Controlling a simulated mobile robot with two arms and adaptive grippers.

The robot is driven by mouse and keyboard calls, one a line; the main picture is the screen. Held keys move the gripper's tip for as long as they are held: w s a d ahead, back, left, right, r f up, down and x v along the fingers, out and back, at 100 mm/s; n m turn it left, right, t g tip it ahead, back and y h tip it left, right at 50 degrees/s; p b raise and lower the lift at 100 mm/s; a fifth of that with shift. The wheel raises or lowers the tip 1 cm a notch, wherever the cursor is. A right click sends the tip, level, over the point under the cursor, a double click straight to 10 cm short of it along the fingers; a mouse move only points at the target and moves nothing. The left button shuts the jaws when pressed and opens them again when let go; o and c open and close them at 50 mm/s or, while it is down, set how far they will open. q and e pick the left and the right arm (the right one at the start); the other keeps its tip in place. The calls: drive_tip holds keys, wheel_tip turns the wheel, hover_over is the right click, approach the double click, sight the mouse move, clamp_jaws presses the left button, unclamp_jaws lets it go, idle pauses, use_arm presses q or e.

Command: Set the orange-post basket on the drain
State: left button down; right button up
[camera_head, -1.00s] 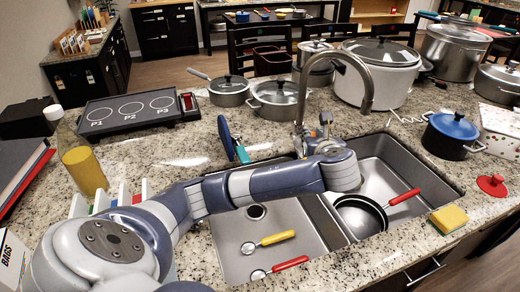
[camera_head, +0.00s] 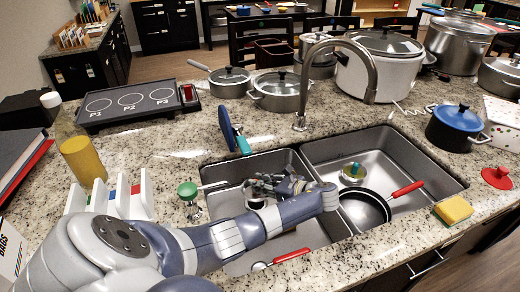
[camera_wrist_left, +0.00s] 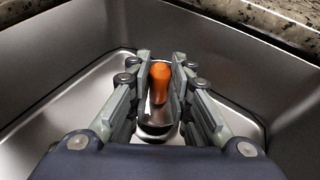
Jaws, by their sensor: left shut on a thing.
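My left gripper (camera_head: 268,187) is low in the left sink basin, over the area of the drain. In the left wrist view the gripper (camera_wrist_left: 160,85) is shut on the orange post (camera_wrist_left: 159,82) of the basket. The basket's metal body (camera_wrist_left: 156,130) shows partly below the post, between the fingers. The drain is mostly hidden under the gripper and basket; I cannot tell whether the basket touches it. My right gripper is not in view.
A green-knobbed piece (camera_head: 188,190) stands on the counter left of the sink. The right basin holds a green-topped piece (camera_head: 353,173) and a red-handled pan (camera_head: 365,208). The faucet (camera_head: 372,70) arches behind the sink.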

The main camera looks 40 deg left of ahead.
use_arm(q)
drive_tip(key=shift+f+b, duration=0.45)
drive_tip(key=shift+f, duration=2.1)
drive_tip(key=shift+f, duration=0.15)
drive_tip(key=c, duration=1.5)
unclamp_jaws()
drive_tip(key=shift+o, duration=0.2)
drive_tip(key=shift+r, duration=0.2)
drive_tip(key=v, duration=0.7)
drive_tip(key=shift+w+d+r, duration=0.1)
drive_tip(key=shift+d, duration=0.1)
